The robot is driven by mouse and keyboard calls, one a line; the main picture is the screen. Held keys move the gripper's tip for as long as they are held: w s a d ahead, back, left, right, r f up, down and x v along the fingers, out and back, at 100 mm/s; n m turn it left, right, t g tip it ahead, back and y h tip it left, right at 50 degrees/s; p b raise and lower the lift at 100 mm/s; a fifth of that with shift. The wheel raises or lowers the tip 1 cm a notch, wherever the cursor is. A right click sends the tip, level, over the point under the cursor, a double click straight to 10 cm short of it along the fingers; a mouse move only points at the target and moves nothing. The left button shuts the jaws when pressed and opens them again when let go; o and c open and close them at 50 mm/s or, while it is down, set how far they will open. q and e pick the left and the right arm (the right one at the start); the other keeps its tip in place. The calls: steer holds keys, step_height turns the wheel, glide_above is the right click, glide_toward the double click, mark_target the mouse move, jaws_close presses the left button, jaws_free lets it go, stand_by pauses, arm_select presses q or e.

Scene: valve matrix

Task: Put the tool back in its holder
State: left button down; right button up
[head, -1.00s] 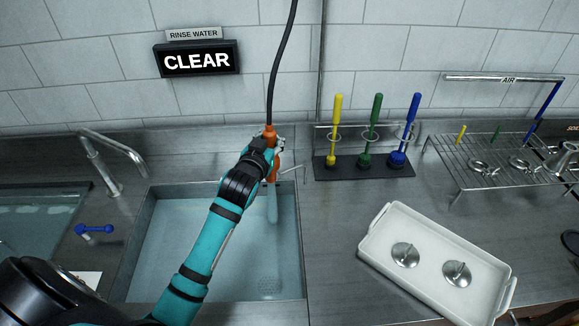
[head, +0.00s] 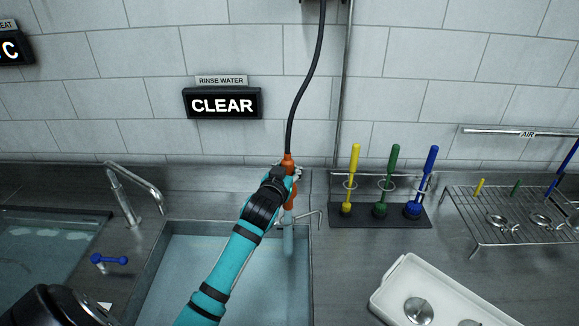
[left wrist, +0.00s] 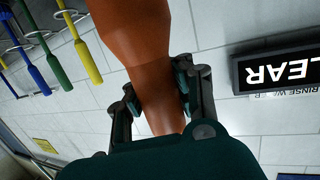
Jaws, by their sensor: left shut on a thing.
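The tool is an orange-handled piece (head: 288,163) on a black hose (head: 302,85) that runs up out of the head view. A pale blue, translucent-looking part (head: 287,240) shows below the handle, over the sink. My left gripper (head: 284,178) is shut around the orange handle; the left wrist view shows the handle (left wrist: 146,60) between its two fingers (left wrist: 157,88). The tool hangs about upright near the sink's back right corner. A thin bent metal rod (head: 312,214) sits just right of it; I cannot tell whether this is the holder. My right gripper is not in view.
The water-filled sink (head: 215,270) lies below. A rack (head: 378,216) with yellow, green and blue brushes stands to the right, and a white tray (head: 385,291) in front of it. A wire rack (head: 470,225) is far right, a faucet (head: 130,190) left.

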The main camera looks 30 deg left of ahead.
arm_select(q)
steer(key=shift+f+b, duration=0.4)
steer(key=shift+f, duration=0.5)
steer(key=shift+f+b, duration=1.1)
steer(key=shift+f, duration=0.55)
steer(key=shift+f+b, duration=1.1)
steer(key=shift+f, duration=0.85)
steer(key=shift+f+b, duration=0.35)
steer(key=shift+f, duration=0.15)
steer(key=c, duration=1.2)
jaws_free()
steer(key=shift+o, duration=0.4)
steer(key=shift+f, duration=0.1)
